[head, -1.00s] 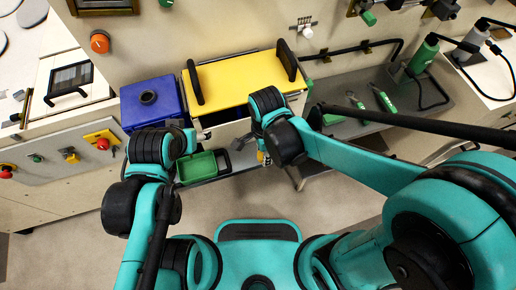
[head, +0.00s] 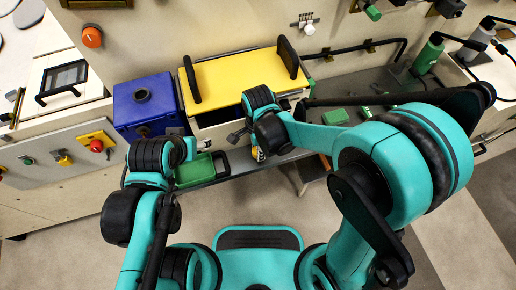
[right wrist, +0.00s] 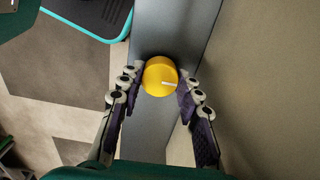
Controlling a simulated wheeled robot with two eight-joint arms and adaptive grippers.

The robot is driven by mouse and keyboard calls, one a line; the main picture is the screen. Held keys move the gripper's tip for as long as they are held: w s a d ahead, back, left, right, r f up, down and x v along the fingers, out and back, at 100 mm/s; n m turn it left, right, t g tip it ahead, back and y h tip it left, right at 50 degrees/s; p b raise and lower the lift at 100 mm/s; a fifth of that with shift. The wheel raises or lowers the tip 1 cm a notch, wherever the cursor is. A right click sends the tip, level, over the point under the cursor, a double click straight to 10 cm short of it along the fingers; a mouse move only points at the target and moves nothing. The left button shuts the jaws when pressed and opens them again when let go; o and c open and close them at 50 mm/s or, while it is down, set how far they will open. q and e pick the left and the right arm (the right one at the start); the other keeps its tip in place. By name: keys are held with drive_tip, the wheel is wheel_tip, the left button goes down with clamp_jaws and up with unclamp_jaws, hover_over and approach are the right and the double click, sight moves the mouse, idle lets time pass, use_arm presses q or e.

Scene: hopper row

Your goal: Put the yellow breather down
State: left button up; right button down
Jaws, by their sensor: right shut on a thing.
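In the head view a small bit of yellow shows at my right gripper (head: 257,151), in front of the yellow-topped hopper. My left gripper (head: 198,142) is mostly hidden behind its wrist, near the green tray; its fingers are not clear.
A yellow-lidded hopper (head: 235,80) with black handles stands at the middle, a blue box (head: 143,117) at its left. A green tray (head: 195,171) lies below. Green tools (head: 335,117) lie on the grey bench at right. The panel wall (right wrist: 275,90) rises close beside my right gripper.

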drive_tip(key=shift+f, duration=0.25)
drive_tip(key=c, duration=1.3)
unclamp_jaws()
drive_tip(key=shift+r, duration=0.1)
drive_tip(key=shift+r, duration=0.15)
wheel_tip(320, 180, up, 12)
drive_tip(key=p, duration=0.5)
drive_tip(key=s+d+r+n+t, duration=0.1)
drive_tip(key=d+r+n+t, duration=0.1)
drive_tip(key=d+n, duration=0.2)
drive_tip(key=s+d+r+n+t, duration=0.2)
drive_tip(key=d+n, duration=0.3)
drive_tip(key=d, duration=0.3)
drive_tip(key=s+d+r+n+t, duration=0.2)
drive_tip(key=d+n+t, duration=0.1)
drive_tip(key=d+n, duration=0.2)
drive_tip(key=shift+s+d+r, duration=0.1)
drive_tip(key=shift+d+r, duration=0.1)
drive_tip(key=shift+d, duration=0.25)
